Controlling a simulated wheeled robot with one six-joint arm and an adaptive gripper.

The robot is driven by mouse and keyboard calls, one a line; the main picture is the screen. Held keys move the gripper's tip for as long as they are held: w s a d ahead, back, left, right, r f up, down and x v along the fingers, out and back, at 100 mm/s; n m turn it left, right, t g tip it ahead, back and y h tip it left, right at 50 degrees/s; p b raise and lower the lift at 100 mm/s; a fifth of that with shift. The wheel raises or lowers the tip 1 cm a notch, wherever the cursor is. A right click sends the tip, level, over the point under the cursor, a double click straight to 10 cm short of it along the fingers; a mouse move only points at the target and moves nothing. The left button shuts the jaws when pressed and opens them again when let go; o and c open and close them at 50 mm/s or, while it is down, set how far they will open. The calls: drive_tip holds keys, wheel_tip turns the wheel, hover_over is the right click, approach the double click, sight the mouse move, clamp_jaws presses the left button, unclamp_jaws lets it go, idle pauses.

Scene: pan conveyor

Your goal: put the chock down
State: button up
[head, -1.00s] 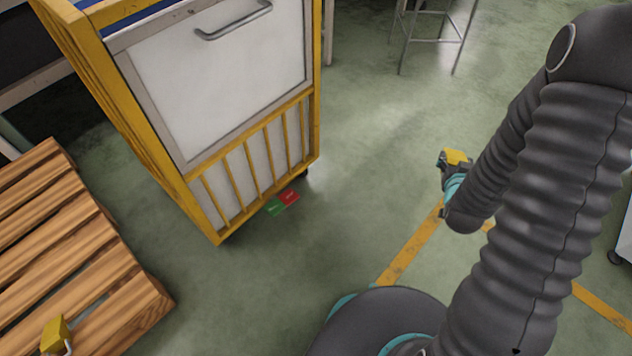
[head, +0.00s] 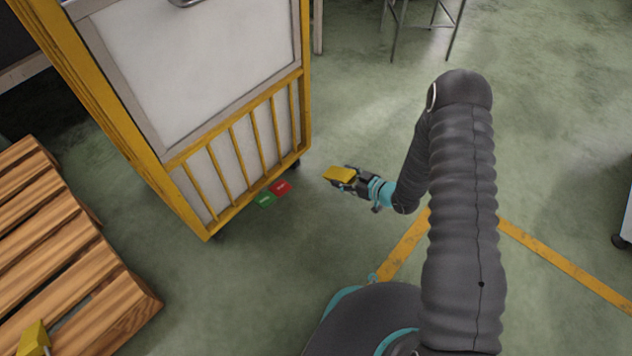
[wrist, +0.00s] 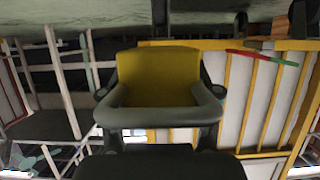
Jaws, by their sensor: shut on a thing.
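A yellow chock (head: 339,174) is held in my gripper (head: 345,180), in the air to the right of the yellow-framed cart. In the wrist view the chock (wrist: 158,77) fills the middle, between the two fingers of my gripper (wrist: 158,100), which is shut on it. A second yellow chock (head: 34,339) with a light-coloured handle or loop sits on the wooden pallet at the lower left of the head view.
The cart (head: 305,120) has a white panel and yellow bars. The wooden pallet (head: 70,260) is at left. Floor between cart and my arm is clear.

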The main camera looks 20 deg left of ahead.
drive_tip(key=x, duration=0.4)
drive_tip(key=f+b+x, duration=0.1)
drive_tip(key=x, duration=0.7)
drive_tip(key=shift+d+f, duration=0.2)
drive_tip(key=shift+f, duration=0.1)
drive_tip(key=shift+f+b, duration=0.45)
drive_tip(key=shift+f, duration=1.55)
drive_tip(key=shift+f+b, duration=0.3)
drive_tip(key=shift+b, duration=0.15)
